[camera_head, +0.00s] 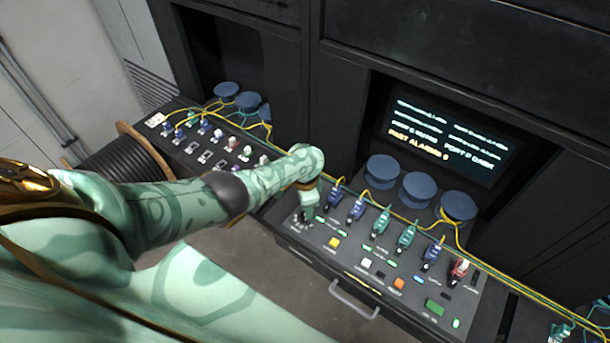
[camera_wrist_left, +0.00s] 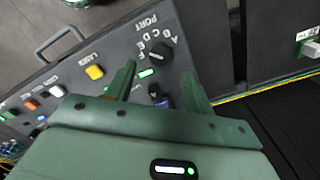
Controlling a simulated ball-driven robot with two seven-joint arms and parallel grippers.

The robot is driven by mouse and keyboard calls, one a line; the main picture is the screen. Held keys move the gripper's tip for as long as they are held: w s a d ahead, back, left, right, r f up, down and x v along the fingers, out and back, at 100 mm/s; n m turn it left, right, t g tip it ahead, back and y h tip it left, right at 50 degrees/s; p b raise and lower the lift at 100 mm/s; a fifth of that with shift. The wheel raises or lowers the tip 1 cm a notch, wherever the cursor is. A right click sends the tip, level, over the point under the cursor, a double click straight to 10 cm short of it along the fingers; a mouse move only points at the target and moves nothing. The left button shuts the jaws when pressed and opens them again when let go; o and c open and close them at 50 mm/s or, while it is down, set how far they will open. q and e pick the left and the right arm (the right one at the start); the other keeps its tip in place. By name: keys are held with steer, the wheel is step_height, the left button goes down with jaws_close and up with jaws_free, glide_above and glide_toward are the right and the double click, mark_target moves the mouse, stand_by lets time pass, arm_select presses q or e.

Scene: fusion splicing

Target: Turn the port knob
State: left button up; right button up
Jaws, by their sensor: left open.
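The port knob (camera_wrist_left: 160,52) is a small black round dial on the dark panel, ringed by white letters with the word PORT beside it. In the left wrist view it lies just beyond the fingertips of my left gripper (camera_wrist_left: 158,68), roughly in line with the gap between them. The green fingers are apart and nothing is between the tips. In the head view my left gripper (camera_head: 309,200) points down over the panel's left end, and the knob (camera_head: 301,218) is partly hidden there. My right gripper is not in view.
Blue, green and red plugs (camera_head: 405,236) with yellow cables stand in a row on the panel (camera_head: 345,262). Coloured buttons (camera_wrist_left: 95,73) and a drawer handle (camera_head: 354,300) lie nearer the front. A lit screen (camera_head: 450,130) and blue round caps (camera_head: 417,189) are behind.

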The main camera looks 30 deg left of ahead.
arm_select(q)
step_height(320, 180, up, 11)
steer(key=p, duration=0.2)
steer(key=shift+f+p, duration=0.2)
steer(key=shift+p, duration=0.15)
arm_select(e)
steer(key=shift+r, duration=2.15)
